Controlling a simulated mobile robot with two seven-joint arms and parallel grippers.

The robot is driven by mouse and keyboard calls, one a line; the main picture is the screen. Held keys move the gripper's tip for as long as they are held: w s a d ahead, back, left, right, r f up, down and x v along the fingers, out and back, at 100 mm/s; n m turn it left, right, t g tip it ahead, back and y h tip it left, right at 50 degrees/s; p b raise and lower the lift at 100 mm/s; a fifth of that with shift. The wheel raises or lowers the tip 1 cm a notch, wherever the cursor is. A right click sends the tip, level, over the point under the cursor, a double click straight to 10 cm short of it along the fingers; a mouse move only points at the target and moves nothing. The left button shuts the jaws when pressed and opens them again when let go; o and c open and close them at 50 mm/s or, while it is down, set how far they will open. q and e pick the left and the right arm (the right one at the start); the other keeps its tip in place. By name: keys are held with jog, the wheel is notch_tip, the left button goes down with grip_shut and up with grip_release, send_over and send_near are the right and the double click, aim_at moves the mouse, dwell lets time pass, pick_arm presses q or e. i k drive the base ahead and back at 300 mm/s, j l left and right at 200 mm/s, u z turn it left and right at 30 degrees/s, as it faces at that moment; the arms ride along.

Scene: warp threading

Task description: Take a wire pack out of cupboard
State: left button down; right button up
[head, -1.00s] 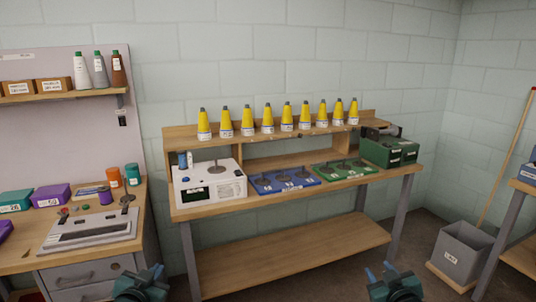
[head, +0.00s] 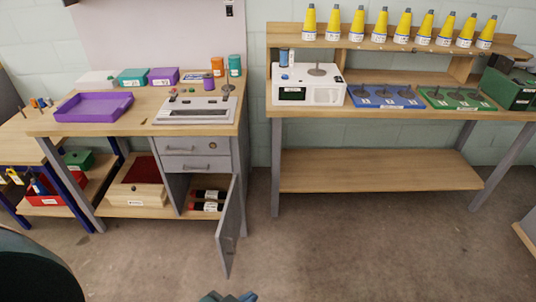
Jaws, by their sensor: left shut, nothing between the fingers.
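The cupboard (head: 176,190) is the grey unit under the left workbench. Its grey door (head: 229,228) stands open, swung out toward me. Inside on the cupboard floor lie dark packs with red and pale labels, one (head: 206,206) in front and another (head: 208,194) behind; they look like the wire packs. The door edge hides part of them. My left gripper (head: 228,297) shows only as blue tips at the bottom edge, shut and empty, well short of the cupboard. My right gripper is out of view.
Two drawers (head: 190,155) above the cupboard are shut. A wooden box (head: 135,197) stands left of it on the lower shelf. A purple tray (head: 94,106) lies on the bench top. A second bench (head: 380,170) stands to the right. The floor (head: 330,250) ahead is clear.

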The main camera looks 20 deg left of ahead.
aim_at(208, 206)
jog(key=u, duration=0.95)
